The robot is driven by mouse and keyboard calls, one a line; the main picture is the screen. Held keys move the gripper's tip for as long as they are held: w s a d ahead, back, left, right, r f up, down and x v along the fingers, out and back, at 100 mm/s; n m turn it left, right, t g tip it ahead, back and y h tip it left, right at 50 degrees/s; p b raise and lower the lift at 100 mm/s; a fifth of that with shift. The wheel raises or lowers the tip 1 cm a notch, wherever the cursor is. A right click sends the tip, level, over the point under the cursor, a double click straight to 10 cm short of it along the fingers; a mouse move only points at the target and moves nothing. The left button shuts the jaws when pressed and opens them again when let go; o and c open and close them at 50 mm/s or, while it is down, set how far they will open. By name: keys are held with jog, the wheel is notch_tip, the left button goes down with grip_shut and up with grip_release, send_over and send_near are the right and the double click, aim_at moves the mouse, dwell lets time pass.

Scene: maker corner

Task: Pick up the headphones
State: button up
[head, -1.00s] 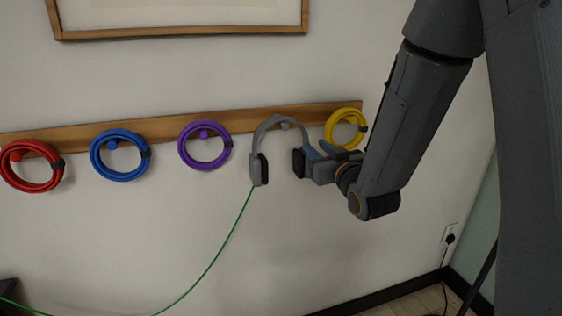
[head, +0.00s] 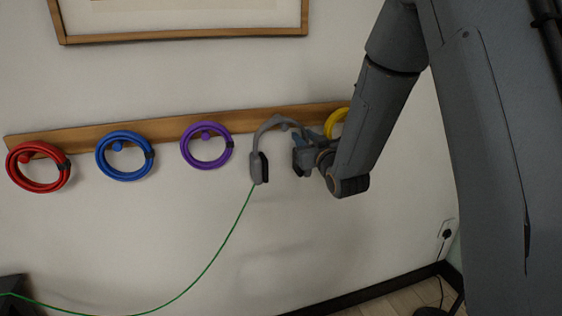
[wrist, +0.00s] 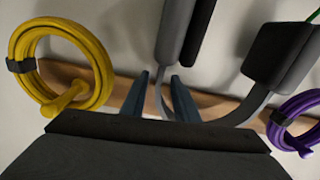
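The grey headphones (head: 258,168) with dark ear pads hang on the wooden wall rail by their headband, and a green cable runs down from the left cup. My gripper (head: 304,153) is at their right side in the head view and partly hides the right cup. In the wrist view the headphones (wrist: 279,53) appear with both cups at the top. My gripper (wrist: 160,76) has its two fingers apart there, with one side of the headband showing between them. I cannot tell whether the fingers touch it.
The wooden rail (head: 85,143) also carries red (head: 38,187), blue (head: 124,177), purple (head: 206,164) and yellow (wrist: 17,45) cable coils. The yellow one is close beside my gripper. A picture frame (head: 180,35) hangs above.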

grip_shut()
dwell(1.3)
